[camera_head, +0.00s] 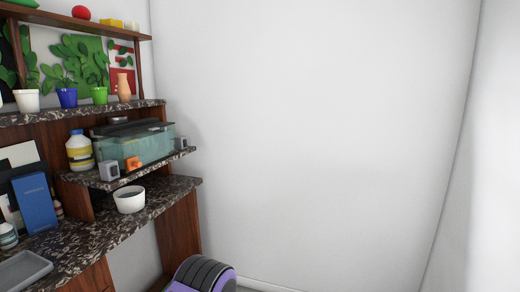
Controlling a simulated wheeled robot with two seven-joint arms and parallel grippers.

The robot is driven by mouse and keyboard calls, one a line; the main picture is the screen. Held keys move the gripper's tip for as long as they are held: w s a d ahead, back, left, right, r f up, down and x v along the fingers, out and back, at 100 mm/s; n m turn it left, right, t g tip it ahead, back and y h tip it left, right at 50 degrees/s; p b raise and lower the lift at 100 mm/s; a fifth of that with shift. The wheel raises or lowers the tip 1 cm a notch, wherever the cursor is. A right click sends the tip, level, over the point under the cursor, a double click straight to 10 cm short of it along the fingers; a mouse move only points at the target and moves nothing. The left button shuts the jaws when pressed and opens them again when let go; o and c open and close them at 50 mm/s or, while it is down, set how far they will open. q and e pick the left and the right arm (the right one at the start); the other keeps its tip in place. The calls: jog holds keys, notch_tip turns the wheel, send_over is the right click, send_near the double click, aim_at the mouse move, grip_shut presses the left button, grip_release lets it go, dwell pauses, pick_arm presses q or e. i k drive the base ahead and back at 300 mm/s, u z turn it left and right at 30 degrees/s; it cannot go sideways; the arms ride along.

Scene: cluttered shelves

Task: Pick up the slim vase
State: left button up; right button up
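A slim tan-orange vase (124,88) stands upright at the right end of the upper stone-topped shelf (85,111) at the left. It has a narrow neck, and green leaves show above it. A green pot (99,95) with a plant stands just to its left, with a small gap between them. Neither of my grippers is in view.
A blue pot (67,97) and a white pot (27,101) stand further left. A glass tank (135,149) and a yellow-white bottle (79,151) sit on the shelf below. A white bowl (129,200) stands on the counter. The right side is bare wall.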

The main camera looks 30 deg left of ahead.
aim_at(125, 93)
jog(key=i, duration=2.1)
jog(key=u, duration=1.45)
